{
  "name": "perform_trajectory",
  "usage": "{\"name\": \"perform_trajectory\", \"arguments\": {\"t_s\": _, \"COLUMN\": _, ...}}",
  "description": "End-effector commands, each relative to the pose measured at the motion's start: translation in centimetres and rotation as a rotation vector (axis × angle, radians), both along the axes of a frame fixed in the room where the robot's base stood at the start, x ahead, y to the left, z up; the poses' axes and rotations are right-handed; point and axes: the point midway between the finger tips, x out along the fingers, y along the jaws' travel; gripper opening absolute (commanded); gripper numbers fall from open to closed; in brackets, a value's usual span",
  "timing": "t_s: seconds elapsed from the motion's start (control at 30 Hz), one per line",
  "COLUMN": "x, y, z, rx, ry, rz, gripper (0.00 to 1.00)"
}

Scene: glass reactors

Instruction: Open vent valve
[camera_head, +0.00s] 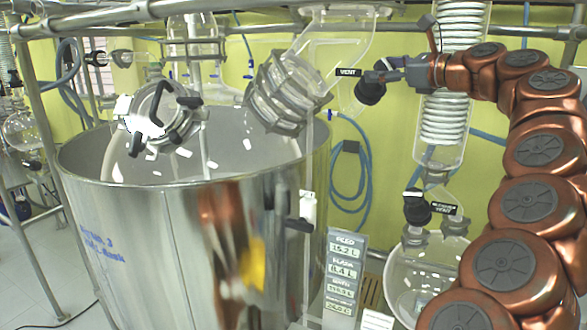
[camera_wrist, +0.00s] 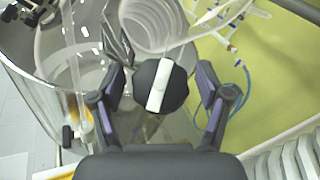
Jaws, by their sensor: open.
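The vent valve has a round black knob (camera_head: 370,90) beside a black "VENT" label (camera_head: 348,72), to the right of a clamped glass joint. In the wrist view the knob (camera_wrist: 161,86) is a dark disc with a white bar across its face, the bar nearly upright and slightly tilted. My gripper (camera_head: 384,77) reaches the valve from the right in the head view. In the wrist view my gripper (camera_wrist: 164,100) is open, one finger on each side of the knob, with a visible gap on both sides. I cannot tell how far the fingertips reach along the knob.
A large steel vessel (camera_head: 190,240) fills the left. A glass elbow with a clamped joint (camera_head: 287,92) is close left of the valve. A coiled condenser (camera_head: 443,125) stands behind my arm. A second black knob (camera_head: 416,208) sits below, above a round flask (camera_head: 425,280). Blue hoses hang behind.

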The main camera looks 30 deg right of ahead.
Motion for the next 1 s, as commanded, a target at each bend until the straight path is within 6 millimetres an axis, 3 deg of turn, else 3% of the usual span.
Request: {"name": "perform_trajectory", "arguments": {"t_s": 1.0, "x": -0.05, "y": 0.03, "z": 0.03, "rx": 0.289, "ry": -0.051, "rz": -0.293, "gripper": 0.76}}
